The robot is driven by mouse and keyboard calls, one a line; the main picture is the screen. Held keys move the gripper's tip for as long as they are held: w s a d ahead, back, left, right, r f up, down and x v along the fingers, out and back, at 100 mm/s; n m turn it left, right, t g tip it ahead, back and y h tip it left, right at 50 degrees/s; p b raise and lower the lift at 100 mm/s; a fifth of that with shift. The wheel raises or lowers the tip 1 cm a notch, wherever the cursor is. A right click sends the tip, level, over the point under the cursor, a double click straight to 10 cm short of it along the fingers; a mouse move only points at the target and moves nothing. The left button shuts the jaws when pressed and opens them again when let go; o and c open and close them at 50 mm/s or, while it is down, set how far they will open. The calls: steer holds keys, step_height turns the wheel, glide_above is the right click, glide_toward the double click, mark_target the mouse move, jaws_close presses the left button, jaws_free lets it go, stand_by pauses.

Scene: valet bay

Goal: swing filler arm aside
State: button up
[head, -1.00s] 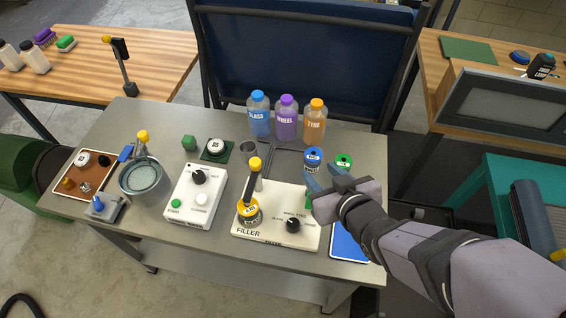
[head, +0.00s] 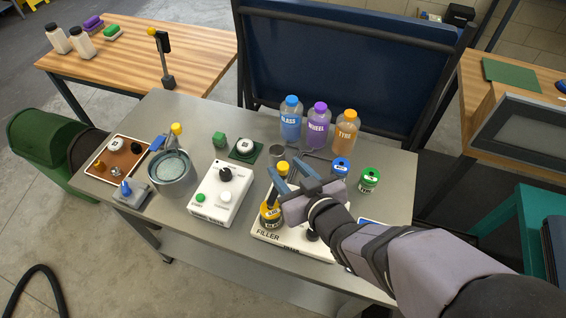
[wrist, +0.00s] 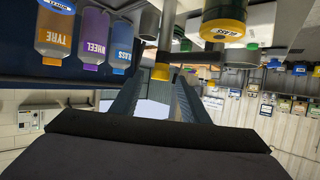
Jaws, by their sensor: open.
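The filler (head: 268,236) is a white box near the table's front edge, with a yellow-banded glass jar (head: 270,215) at its left. Its dark arm (head: 272,196) rises by the jar, partly hidden by my gripper. In the wrist view, an upright grey handle (wrist: 167,30) with a yellow knob (wrist: 160,72) appears between my fingers, and the jar (wrist: 223,30) shows beside it. My gripper (head: 286,171) is open above the filler, with its two blue fingers apart. The knob looks near the fingertips; I cannot tell whether they touch it.
Glass, wheel and tyre bottles (head: 317,125) stand at the back of the table. A blue-capped jar (head: 340,168) and a green-capped jar (head: 369,180) stand to the right. A white control box (head: 220,197) and a grey pot (head: 172,175) are to the left.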

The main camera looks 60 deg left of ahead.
steer(key=shift+x, duration=1.4)
jaws_close()
